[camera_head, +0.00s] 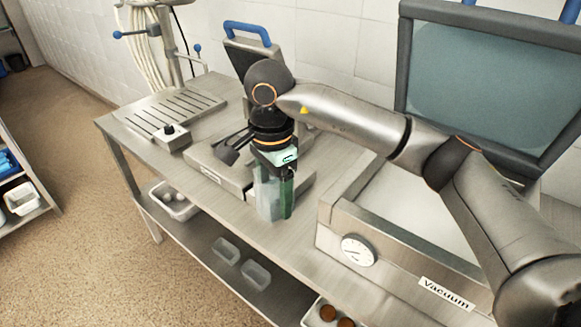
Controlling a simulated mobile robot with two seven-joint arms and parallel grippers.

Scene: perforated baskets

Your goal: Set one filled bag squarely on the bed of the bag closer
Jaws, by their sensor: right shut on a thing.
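My right gripper (277,160) points down and is shut on the top of a clear, greenish bag (268,200). The bag hangs upright in front of the steel table's middle machine. Whether its bottom touches anything is unclear. That low steel machine, with a raised blue-handled lid (250,48), looks like the bag closer (213,172). My arm and the bag hide much of its bed. A dark forked part (231,151) shows left of my gripper; I cannot tell what it belongs to. My left gripper is not in view.
A vacuum machine (358,216) with an open lid (478,85) and a gauge stands at right. A slotted plate (172,108) and a small knobbed box (172,137) are at left. The shelf below holds clear tubs (256,276) and a white tub (168,207).

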